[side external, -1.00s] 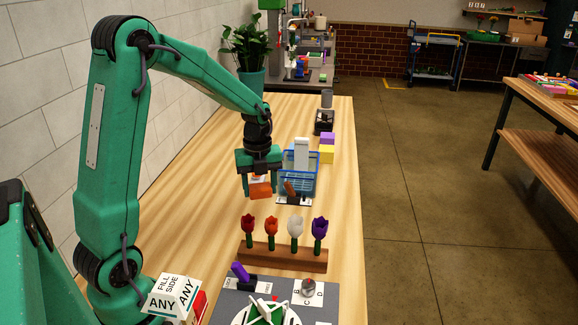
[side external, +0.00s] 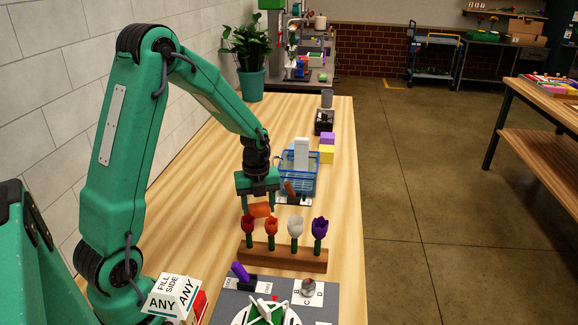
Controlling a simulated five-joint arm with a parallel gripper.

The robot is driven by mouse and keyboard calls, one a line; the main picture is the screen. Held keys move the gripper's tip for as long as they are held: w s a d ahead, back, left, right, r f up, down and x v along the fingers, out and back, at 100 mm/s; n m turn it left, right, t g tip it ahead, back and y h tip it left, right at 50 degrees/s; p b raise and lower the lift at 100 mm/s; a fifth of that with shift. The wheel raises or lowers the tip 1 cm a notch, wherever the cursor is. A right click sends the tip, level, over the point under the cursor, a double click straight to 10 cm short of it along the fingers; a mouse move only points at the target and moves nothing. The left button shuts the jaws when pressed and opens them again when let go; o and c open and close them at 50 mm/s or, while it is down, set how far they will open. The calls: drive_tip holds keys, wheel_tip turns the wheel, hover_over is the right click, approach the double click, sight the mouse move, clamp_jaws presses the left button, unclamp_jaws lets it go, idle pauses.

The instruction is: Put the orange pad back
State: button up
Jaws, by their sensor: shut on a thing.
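My gripper (side external: 259,211) is shut on the orange pad (side external: 261,210), just behind and above the red and orange tulips of the flower rack. I cannot tell whether the pad touches the table, as the flowers hide its lower side. A blue basket (side external: 299,180) stands behind and to the right of my gripper, with a white upright block (side external: 301,153) in or behind it. A brown-orange piece (side external: 290,188) leans on a small black-and-white base in front of the basket.
A wooden rack (side external: 284,256) holds a red, an orange, a white and a purple tulip. In front lies a grey board (side external: 232,304) with a white dial and a purple piece (side external: 240,271). A white sign box (side external: 173,297) stands at left.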

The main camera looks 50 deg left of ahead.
sight(259, 215)
drive_tip(key=shift+f, duration=0.1)
drive_tip(key=shift+f, duration=1.75)
drive_tip(key=shift+f, duration=0.15)
drive_tip(key=o, duration=1)
drive_tip(key=shift+c, duration=0.2)
drive_tip(key=shift+r, duration=0.2)
wheel_tip(259, 215, up, 12)
drive_tip(key=shift+f, duration=0.1)
